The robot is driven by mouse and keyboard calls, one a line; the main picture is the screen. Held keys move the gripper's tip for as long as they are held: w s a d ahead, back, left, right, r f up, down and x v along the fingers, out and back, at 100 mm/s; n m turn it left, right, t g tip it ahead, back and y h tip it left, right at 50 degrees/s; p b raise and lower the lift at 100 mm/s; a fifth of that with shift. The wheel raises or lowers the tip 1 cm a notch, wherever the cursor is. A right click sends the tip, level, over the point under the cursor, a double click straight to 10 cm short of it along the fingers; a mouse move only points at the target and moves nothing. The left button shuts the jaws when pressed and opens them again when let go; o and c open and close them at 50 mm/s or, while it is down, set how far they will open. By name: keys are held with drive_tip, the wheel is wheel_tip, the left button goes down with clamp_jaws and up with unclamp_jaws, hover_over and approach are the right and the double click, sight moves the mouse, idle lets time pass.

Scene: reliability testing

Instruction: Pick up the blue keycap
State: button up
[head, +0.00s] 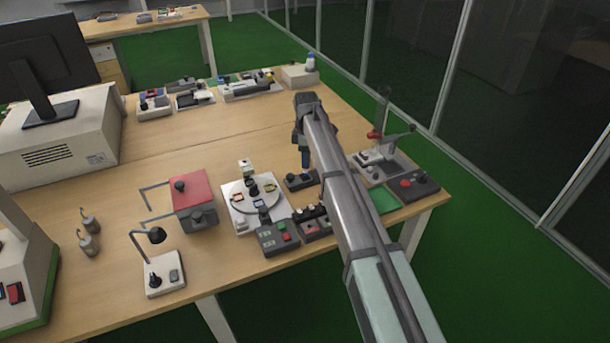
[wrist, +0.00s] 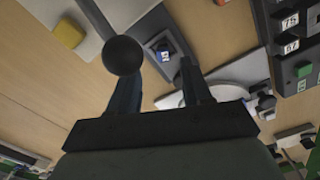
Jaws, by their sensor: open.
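My gripper (wrist: 158,74) is open, with its two dark fingers apart and nothing between them. In the head view my gripper (head: 304,164) points down just above a small dark device (head: 302,181) at the right part of the table. In the wrist view a small blue piece with a white mark (wrist: 165,50), likely the blue keycap, sits on a grey block (wrist: 152,35). It lies beyond the fingertips, roughly in line with the gap between them, and apart from them. I cannot make out the keycap in the head view.
A black ball knob (wrist: 122,55) shows close to the left finger in the wrist view. A yellow block (wrist: 68,33) lies at upper left. A white round-dial fixture (head: 240,211) and a red-topped box (head: 190,190) stand left of my gripper. Bare table lies behind it.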

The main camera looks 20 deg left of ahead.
sight(306, 172)
drive_tip(key=shift+s+d+f, duration=0.1)
drive_tip(key=shift+f, duration=1.25)
drive_tip(key=shift+s+f, duration=0.1)
drive_tip(key=shift+f, duration=1.25)
drive_tip(key=shift+c, duration=0.3)
clamp_jaws()
